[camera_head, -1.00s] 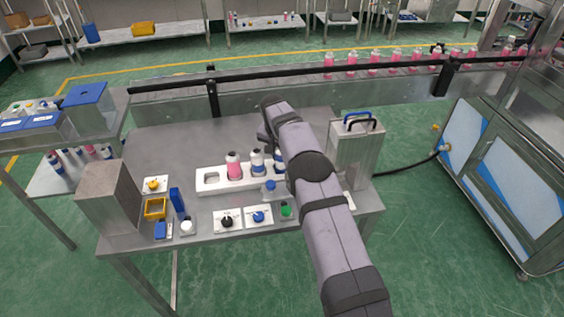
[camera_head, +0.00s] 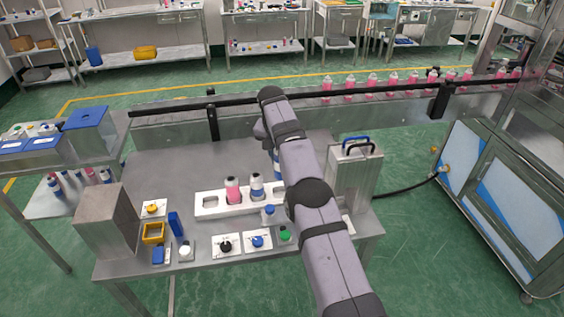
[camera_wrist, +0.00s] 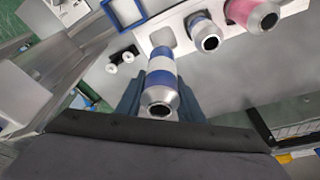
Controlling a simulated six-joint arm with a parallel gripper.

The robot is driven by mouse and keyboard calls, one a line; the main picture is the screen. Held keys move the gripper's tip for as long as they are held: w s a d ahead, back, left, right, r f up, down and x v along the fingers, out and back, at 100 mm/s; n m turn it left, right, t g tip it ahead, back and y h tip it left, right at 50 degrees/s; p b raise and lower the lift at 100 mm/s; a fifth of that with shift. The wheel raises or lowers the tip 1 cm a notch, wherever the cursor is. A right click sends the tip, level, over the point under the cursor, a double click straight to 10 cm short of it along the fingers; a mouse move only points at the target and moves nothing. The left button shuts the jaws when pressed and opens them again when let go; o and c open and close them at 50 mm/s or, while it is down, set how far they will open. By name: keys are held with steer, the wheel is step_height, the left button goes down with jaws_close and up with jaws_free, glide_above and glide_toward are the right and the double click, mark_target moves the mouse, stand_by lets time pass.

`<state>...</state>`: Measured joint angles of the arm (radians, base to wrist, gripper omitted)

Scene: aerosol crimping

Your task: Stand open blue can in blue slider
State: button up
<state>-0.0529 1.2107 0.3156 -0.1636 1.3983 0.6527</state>
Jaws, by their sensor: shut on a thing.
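My gripper (camera_wrist: 160,97) is shut on a can with blue and white bands (camera_wrist: 160,78). The can's open metal mouth faces the wrist camera. In the head view a strip of this blue can (camera_head: 276,163) shows beside my arm, above the white rack; the arm hides most of the gripper. A blue square frame (camera_wrist: 125,12), which looks like the blue slider, lies at the top of the wrist view, beyond the rack's end and apart from the can. My arm hides that spot in the head view.
The white rack (camera_head: 210,208) holds another blue-banded can (camera_head: 257,187) and a pink can (camera_head: 232,190). A rack hole (camera_wrist: 162,35) near the held can is empty. Metal boxes stand at the table's left (camera_head: 107,218) and right (camera_head: 352,180). A yellow frame (camera_head: 153,234) lies left.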

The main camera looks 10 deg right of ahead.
steer(key=shift+d+r, duration=0.1)
steer(key=shift+s+d+r+b, duration=0.4)
steer(key=shift+s+d+b, duration=0.1)
steer(key=shift+b, duration=0.05)
steer(key=s+d+r+b, duration=0.1)
steer(key=s+d+b, duration=0.1)
steer(key=s, duration=0.5)
steer(key=shift+s+d, duration=0.4)
steer(key=shift+f, duration=0.1)
steer(key=shift+f+p, duration=1.55)
steer(key=shift+f, duration=3.35)
steer(key=shift+f, duration=0.1)
steer(key=o, duration=1.1)
steer(key=shift+c, duration=0.2)
